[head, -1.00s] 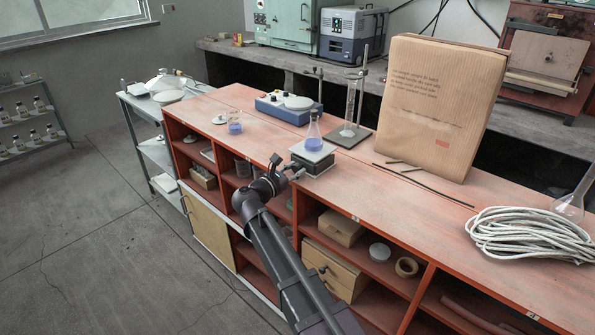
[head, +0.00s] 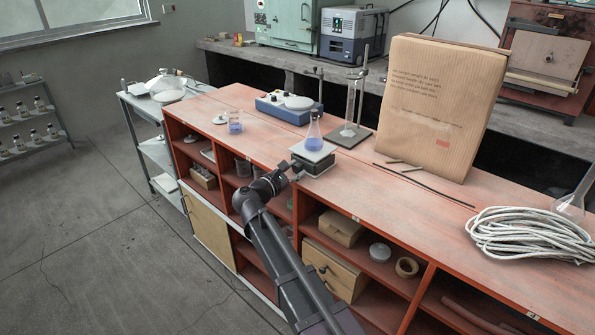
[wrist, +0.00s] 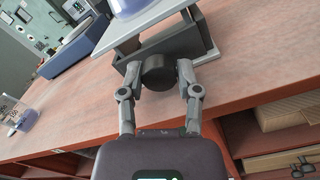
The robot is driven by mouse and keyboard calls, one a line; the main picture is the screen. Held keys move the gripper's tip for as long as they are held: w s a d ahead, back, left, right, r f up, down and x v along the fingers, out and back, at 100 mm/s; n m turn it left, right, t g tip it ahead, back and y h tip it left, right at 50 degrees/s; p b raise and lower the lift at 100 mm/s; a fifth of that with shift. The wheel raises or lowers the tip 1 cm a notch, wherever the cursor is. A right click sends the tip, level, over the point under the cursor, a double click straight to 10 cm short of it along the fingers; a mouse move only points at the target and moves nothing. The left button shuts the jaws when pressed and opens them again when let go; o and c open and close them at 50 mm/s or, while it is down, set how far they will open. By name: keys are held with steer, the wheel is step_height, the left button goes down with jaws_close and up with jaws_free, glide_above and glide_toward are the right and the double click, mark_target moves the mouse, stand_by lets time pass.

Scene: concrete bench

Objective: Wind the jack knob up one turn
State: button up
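The lab jack (head: 313,162) stands near the front edge of the red bench, with a pale top plate. A conical flask (head: 314,137) of blue liquid stands on the plate. In the wrist view the jack's dark round knob (wrist: 158,72) faces me at the front of the jack (wrist: 207,38). My gripper (wrist: 159,74) has one finger on each side of the knob, with both tips closed in against it. The jack looks tilted in this view. The flask's base (wrist: 130,8) shows at the top edge. In the head view my gripper (head: 287,170) hides the knob.
A blue hotplate (head: 285,107), a beaker (head: 235,126) and a stand with a cylinder (head: 350,110) are behind or left of the jack. A big cardboard box (head: 430,105), thin rods (head: 423,184) and coiled rope (head: 525,235) lie to the right. Open shelves are below.

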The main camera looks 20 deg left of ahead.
steer(key=o, duration=0.3)
steer(key=shift+s+d, duration=0.15)
steer(key=shift+o, duration=0.2)
steer(key=v, duration=1.2)
